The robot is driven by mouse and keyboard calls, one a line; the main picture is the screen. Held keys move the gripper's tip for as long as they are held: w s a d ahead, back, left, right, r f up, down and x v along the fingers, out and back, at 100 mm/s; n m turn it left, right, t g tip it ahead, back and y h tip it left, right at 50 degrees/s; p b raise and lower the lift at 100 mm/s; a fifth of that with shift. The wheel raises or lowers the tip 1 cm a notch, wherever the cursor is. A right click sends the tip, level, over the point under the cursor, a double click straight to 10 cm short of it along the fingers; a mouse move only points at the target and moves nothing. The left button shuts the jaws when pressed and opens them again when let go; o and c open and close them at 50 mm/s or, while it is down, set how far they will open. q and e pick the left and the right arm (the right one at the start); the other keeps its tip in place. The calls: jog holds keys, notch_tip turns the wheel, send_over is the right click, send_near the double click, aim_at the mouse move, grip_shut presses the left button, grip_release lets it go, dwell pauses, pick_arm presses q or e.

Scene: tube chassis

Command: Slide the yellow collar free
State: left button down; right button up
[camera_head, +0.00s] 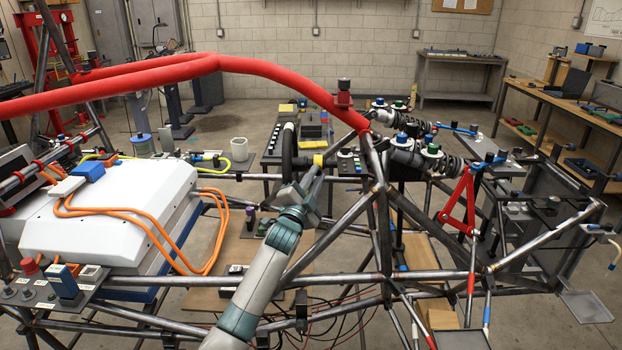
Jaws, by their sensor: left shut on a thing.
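The yellow collar (319,160) is a small yellow band near the middle of the view. The exact contact is small and hard to make out. My right gripper is not in view.
Steel chassis tubes (345,215) cross close to my left arm on its right. A thick red tube (270,72) arches above. A white battery box (110,215) with orange cables (150,232) stands at left. A small block with knobs (348,160) sits right of the collar.

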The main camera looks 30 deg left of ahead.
pick_arm(q)
jog(key=c, duration=2.1)
grip_release()
jog(key=shift+d, duration=0.15)
jog(key=shift+o, duration=0.9)
jog(key=shift+w+d, duration=0.15)
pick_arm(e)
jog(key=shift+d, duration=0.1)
